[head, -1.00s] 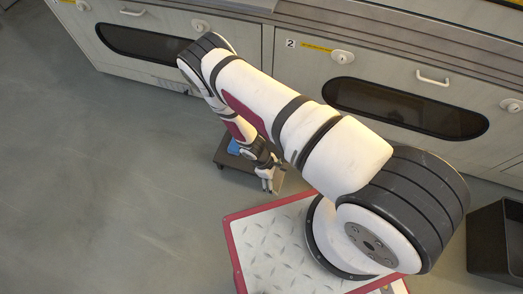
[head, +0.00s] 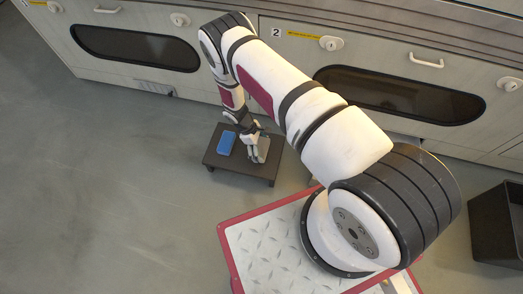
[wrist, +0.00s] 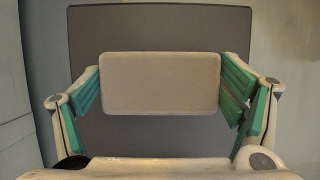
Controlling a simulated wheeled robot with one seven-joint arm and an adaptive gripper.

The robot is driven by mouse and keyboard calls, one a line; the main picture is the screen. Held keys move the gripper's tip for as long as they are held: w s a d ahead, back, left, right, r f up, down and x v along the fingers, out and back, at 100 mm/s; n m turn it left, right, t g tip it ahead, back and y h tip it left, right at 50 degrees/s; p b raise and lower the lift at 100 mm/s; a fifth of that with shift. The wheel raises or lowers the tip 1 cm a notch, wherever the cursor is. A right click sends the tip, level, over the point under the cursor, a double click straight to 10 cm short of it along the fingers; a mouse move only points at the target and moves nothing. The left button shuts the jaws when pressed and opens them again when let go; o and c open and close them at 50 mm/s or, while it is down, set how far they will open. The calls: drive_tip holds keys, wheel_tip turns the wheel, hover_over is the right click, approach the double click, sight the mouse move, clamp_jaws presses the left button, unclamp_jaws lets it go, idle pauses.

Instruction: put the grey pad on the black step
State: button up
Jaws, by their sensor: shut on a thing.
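The black step (head: 222,164) is a low dark platform on small feet on the floor, in the middle of the head view. Its flat top also fills much of the wrist view (wrist: 160,25). My gripper (head: 256,152) is over the right part of the step, pointing down. It is shut on the grey pad (wrist: 160,82), a rounded rectangle with one finger against each short end. The pad also shows in the head view (head: 264,148), partly behind my fingers. I cannot tell whether it touches the step's top or hangs just above it.
A blue pad (head: 226,143) lies on the left part of the step. Grey cabinets (head: 290,50) with dark windows stand behind it. A black bin (head: 497,225) stands at the far right. The floor (head: 100,200) at left is clear.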

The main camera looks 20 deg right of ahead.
drive_tip(key=shift+f, duration=0.8)
drive_tip(key=shift+r, duration=0.1)
drive_tip(key=o, duration=1)
